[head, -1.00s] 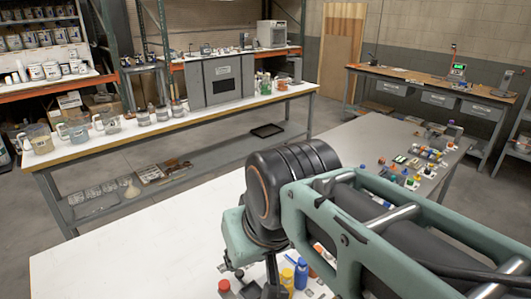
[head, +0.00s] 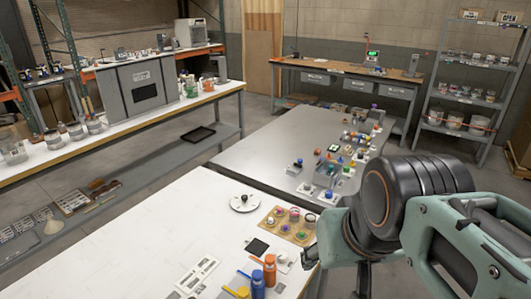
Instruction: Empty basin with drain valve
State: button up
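I cannot make out a basin with a drain valve for certain in the head view. My arm reaches in from the right, over the right end of the white table (head: 130,235). The tip of my gripper (head: 309,257) shows only as a small dark part beside the arm, near the small items at the table's right edge. The rest of it is hidden behind the arm, so its opening and anything in it cannot be seen.
A round white plate with a black knob (head: 244,202), a tan tray of small pots (head: 287,225), an orange bottle (head: 269,270) and a blue bottle (head: 257,285) stand on the white table. The grey table (head: 260,150) holds many small coloured items. The white table's left part is clear.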

aim_at(307, 187)
jog(key=z, duration=0.25)
jog(key=i+l, duration=0.45)
jog(key=i, duration=0.15)
jog(key=i+l, duration=0.5)
jog(key=l+z, duration=0.15)
jog(key=l, duration=0.35)
jog(key=i+j+u, duration=0.15)
jog(key=i, duration=0.45)
